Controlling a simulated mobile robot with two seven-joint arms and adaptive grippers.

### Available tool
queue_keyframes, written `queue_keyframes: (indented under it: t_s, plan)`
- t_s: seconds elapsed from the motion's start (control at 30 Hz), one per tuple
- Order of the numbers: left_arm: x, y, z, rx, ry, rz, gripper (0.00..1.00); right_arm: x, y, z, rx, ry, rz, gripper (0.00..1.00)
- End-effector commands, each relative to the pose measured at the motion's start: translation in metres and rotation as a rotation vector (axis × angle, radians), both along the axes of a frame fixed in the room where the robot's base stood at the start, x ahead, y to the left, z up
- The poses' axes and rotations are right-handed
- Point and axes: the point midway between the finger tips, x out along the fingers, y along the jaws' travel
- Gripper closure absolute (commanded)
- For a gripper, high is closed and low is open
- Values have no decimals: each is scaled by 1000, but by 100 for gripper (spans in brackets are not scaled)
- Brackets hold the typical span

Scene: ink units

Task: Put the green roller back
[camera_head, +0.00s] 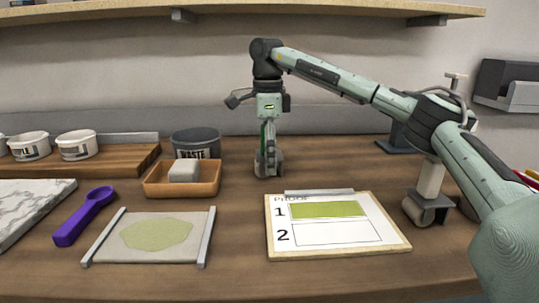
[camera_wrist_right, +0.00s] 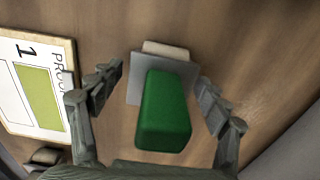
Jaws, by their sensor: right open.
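The green roller (camera_wrist_right: 163,108) shows its green handle in the right wrist view, with a grey plate (camera_wrist_right: 128,92) and a pale end (camera_wrist_right: 170,50) beyond it. My right gripper (camera_wrist_right: 160,88) is open, with one finger on each side of the handle and gaps visible between. In the head view the right gripper (camera_head: 268,168) points down behind the proof board, and a sliver of the green handle (camera_head: 264,138) shows between its parts. Whether the fingers touch the roller is unclear. My left gripper is not in view.
A proof board (camera_head: 395,244) with a green swatch lies in front. A slab with green ink (camera_head: 185,250), a purple scoop (camera_head: 85,215), an orange tray (camera_head: 160,190) and a waste tub (camera_head: 196,143) are to the left. A pale-handled roller (camera_head: 428,195) stands right, partly behind my arm.

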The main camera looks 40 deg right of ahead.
Motion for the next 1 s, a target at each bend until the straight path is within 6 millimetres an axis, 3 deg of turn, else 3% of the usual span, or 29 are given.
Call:
queue_keyframes:
  t_s: [0.23, 0.5, 0.7, 1.0]
  plan:
    - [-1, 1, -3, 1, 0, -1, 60, 1, 1, 23, 2, -5, 0, 24]
    - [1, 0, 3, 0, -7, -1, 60, 2, 2, 85, -2, -5, 0, 24]
    - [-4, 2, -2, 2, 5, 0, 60, 2, 3, 116, -2, -3, 1, 24]
    - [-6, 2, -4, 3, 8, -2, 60, 1, 2, 131, 0, -1, 1, 24]
